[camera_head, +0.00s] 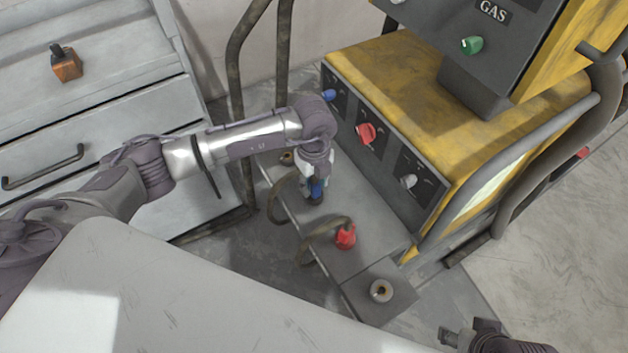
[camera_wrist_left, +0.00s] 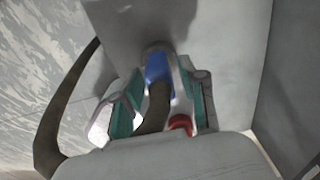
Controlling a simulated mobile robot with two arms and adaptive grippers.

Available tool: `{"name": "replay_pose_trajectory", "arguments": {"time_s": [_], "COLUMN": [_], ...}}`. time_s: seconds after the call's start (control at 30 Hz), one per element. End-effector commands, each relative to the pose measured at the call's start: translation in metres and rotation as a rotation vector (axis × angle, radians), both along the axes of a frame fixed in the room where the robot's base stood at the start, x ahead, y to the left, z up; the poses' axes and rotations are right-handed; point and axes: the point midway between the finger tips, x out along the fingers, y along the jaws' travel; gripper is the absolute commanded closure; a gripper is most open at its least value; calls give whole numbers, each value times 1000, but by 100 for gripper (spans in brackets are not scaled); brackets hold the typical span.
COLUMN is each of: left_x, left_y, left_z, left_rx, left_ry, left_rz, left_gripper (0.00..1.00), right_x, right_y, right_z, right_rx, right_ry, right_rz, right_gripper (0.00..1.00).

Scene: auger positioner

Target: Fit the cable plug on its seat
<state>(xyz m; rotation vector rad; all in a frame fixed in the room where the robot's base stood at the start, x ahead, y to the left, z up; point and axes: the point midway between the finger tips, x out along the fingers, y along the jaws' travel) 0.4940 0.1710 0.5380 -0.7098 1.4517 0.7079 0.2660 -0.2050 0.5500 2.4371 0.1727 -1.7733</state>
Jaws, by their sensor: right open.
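A blue cable plug (camera_head: 317,186) stands on or just above the grey ledge; its lower end is partly hidden. My left gripper (camera_head: 316,180) reaches down over it. In the left wrist view, its green-padded fingers lie on both sides of the blue plug (camera_wrist_left: 158,68), close against it, with the dark cable running between them. A red plug (camera_head: 346,237) stands upright on the ledge nearer me, and part of it shows in the left wrist view (camera_wrist_left: 181,124). My right gripper (camera_head: 452,337) is open at the bottom edge, partly out of frame, away from the plugs.
A bare round seat (camera_head: 381,291) is at the ledge's near end, and another brass-coloured one (camera_head: 287,157) is at the far end. The yellow machine (camera_head: 460,115) with blue, red and grey knobs rises behind. A drawer cabinet (camera_head: 100,120) stands left.

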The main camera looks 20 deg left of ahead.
Motion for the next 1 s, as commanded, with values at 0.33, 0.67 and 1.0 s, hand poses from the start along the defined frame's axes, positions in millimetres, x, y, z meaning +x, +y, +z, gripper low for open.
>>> {"name": "replay_pose_trajectory", "arguments": {"time_s": [0.33,0.67,1.0], "left_x": [0,2,1], "left_y": [0,0,0], "left_z": [1,52,111], "left_rx": [1,-1,0], "left_ry": [1,-6,-1], "left_rz": [0,0,1], "left_gripper": [47,47,47], "right_x": [1,0,0], "right_y": [-1,-1,-1], "right_z": [-1,-1,-1], "right_rx": [-2,-2,-2], "right_ry": [-2,0,1], "right_rz": [1,1,2], "right_gripper": [47,47,47]}}
